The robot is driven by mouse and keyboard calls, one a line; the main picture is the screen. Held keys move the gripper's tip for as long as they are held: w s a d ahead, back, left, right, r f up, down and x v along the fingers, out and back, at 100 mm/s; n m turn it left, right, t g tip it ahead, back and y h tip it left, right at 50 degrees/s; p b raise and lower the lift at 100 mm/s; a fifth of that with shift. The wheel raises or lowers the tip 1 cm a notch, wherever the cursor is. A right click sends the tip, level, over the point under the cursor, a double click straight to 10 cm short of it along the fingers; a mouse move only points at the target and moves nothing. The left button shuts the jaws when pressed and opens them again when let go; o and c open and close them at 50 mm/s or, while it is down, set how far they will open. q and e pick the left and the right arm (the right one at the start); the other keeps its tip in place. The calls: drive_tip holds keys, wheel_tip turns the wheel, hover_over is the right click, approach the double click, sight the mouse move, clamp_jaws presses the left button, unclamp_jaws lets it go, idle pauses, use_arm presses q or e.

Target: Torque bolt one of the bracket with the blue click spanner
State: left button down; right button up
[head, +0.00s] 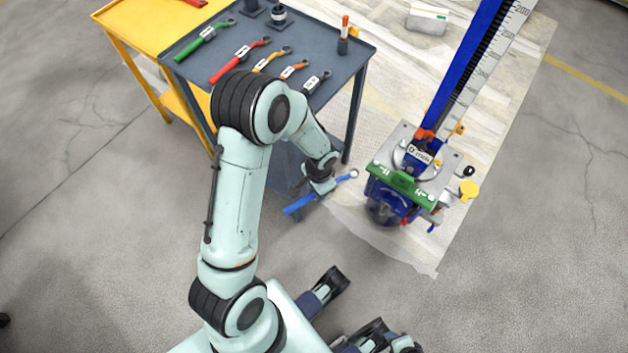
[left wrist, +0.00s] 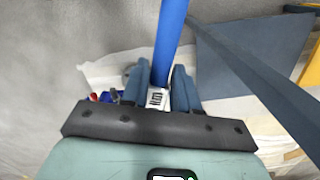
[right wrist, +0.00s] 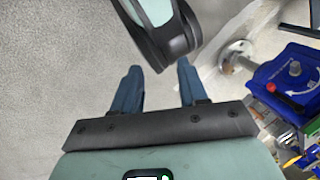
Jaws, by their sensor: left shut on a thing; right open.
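The blue click spanner (head: 300,205) is in my left gripper (head: 320,184), which is shut on its handle. Its ring end (head: 353,174) points right toward the bracket, apart from it. In the left wrist view the spanner's blue handle (left wrist: 169,40) runs between the fingers of my left gripper (left wrist: 158,92), with a white label at the grip. The green bracket (head: 403,189) sits on the front of the blue screw jack (head: 386,212); I cannot tell which bolt is bolt one. My right gripper (right wrist: 157,90) is open and empty over the floor; the jack's blue housing (right wrist: 292,88) is to its right.
A dark grey table (head: 190,70) holds green, red, yellow and orange spanners and a stand with an orange-topped tool (head: 343,38). A yellow table (head: 128,28) adjoins it. A tall blue column with a scale (head: 475,70) rises from the jack.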

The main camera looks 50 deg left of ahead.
sight(346, 176)
use_arm(q)
drive_tip(key=shift+s+a+f+b, duration=0.35)
drive_tip(key=shift+a+f, duration=0.1)
drive_tip(key=w+f+b, duration=0.1)
drive_tip(key=w, duration=0.3)
drive_tip(key=w+d+b, duration=0.1)
drive_tip(key=w+b, duration=0.1)
drive_tip(key=w, duration=0.2)
drive_tip(key=w+f+b, duration=0.1)
drive_tip(key=w, duration=0.3)
drive_tip(key=shift+d+f, duration=0.2)
drive_tip(key=shift+f, duration=0.15)
drive_tip(key=w+d+n, duration=0.3)
drive_tip(key=d+n, duration=0.7)
drive_tip(key=d, duration=0.1)
drive_tip(key=shift+w+r+b, duration=0.2)
drive_tip(key=shift+b, duration=0.1)
use_arm(e)
drive_tip(key=w+d+f+t+h, duration=0.1)
drive_tip(key=w+d+f, duration=0.2)
drive_tip(key=w+f, duration=0.3)
drive_tip(key=shift+d+f+m+t, duration=0.3)
drive_tip(key=shift+d+f+t, duration=0.1)
drive_tip(key=shift+f, duration=0.1)
use_arm(q)
drive_tip(key=shift+d, duration=0.1)
use_arm(e)
drive_tip(key=shift+r, duration=0.25)
